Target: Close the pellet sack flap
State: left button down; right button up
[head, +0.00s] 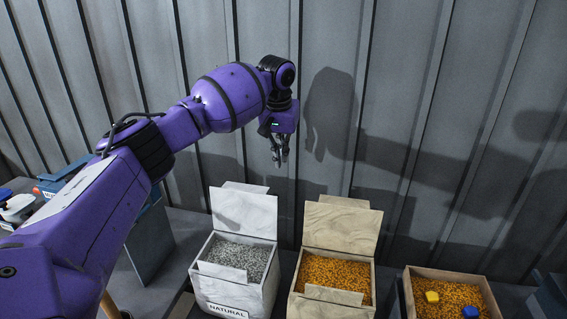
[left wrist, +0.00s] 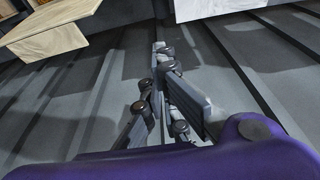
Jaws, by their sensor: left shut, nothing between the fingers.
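A white sack (head: 212,289) labelled NATURAL holds grey pellets. Its large back flap (head: 243,212) stands up, and a small flap (head: 222,272) shows at its front. A tan sack (head: 301,306) beside it on the right holds orange pellets, and its large back flap (head: 341,228) also stands up. My left gripper (head: 280,159) points down, shut and empty, above and behind the white sack, apart from both flaps. In the left wrist view its fingers (left wrist: 161,50) are together, with the tan flap (left wrist: 48,33) and white flap (left wrist: 215,8) at the top. My right gripper is out of view.
A brown box (head: 440,271) at the right holds orange pellets with a yellow piece (head: 432,297) and a blue piece (head: 470,312) on top. A ribbed grey wall (head: 420,90) rises behind the sacks. Containers (head: 18,207) stand at the far left.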

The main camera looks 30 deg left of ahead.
pick_arm(q)
jog(key=x, duration=0.9)
jog(key=s, duration=0.2)
jog(key=s+d+p, duration=0.1)
jog(key=s, duration=0.1)
jog(key=shift+s+r, duration=0.1)
jog(key=shift+r, duration=0.15)
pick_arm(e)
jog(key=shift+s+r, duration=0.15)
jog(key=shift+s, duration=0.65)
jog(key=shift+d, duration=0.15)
